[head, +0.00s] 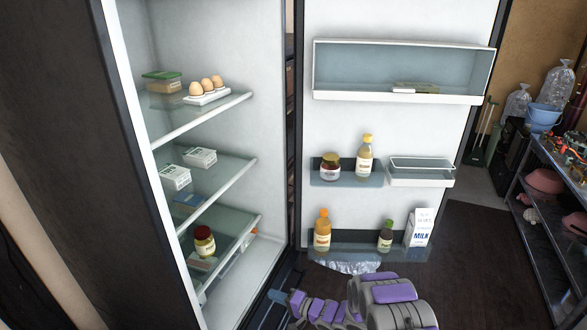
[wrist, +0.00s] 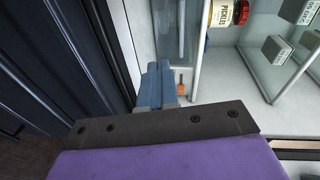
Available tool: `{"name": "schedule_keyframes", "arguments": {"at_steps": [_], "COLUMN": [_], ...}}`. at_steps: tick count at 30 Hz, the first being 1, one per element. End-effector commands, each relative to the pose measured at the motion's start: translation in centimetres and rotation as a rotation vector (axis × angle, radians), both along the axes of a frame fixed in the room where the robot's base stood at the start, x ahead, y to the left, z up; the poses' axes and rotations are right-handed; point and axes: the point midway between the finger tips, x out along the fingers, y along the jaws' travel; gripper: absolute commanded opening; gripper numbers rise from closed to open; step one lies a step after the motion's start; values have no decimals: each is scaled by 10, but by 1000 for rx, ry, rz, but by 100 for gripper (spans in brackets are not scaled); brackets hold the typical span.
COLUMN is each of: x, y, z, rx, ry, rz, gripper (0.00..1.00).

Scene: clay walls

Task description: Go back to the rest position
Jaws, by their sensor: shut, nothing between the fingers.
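My gripper (wrist: 157,68) shows in the wrist view as two blue-grey fingers side by side, shut and empty. They point toward the pale fridge interior, beside its dark frame. In the head view my purple and grey arm reaches left along the bottom edge, low in front of the open fridge (head: 270,45).
The fridge door (head: 390,25) stands wide open on the right, with bottles, a jar and a milk carton (head: 420,228) in its racks. Shelves hold eggs (head: 207,88), boxes and a red-lidded jar (head: 204,241). A metal rack (head: 560,165) stands far right; dark floor (head: 485,260) before it is clear.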

Motion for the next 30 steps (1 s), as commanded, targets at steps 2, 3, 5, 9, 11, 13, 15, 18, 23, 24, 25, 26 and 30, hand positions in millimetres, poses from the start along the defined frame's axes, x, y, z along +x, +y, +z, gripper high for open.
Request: {"name": "schedule_keyframes", "arguments": {"at_steps": [2, 3, 5, 9, 11, 13, 15, 18, 23, 24, 25, 26, 30], "x": [9, 14, 21, 39, 47, 58, 68, 77, 78, 76, 74, 70, 48], "y": [-7, -11, -19, -41, -53, -72, -93, -124, -172, -183, -192, -200, -235], "z": [5, 7, 9, 20, 27, 39, 53, 75, 115, 126, 135, 141, 179], "rx": [-48, -75, -124, -252, -321, -419, -526, -672, -889, -939, -976, -1013, -1166], "ry": [-20, -28, -42, -78, -93, -113, -130, -145, -139, -133, -128, -118, -68], "rz": [-17, -28, -44, -91, -117, -152, -190, -243, -311, -327, -337, -346, -381], "gripper": [0, 0, 0, 0, 0, 0, 0, 0, 0, 0, 0, 0, 0]}}
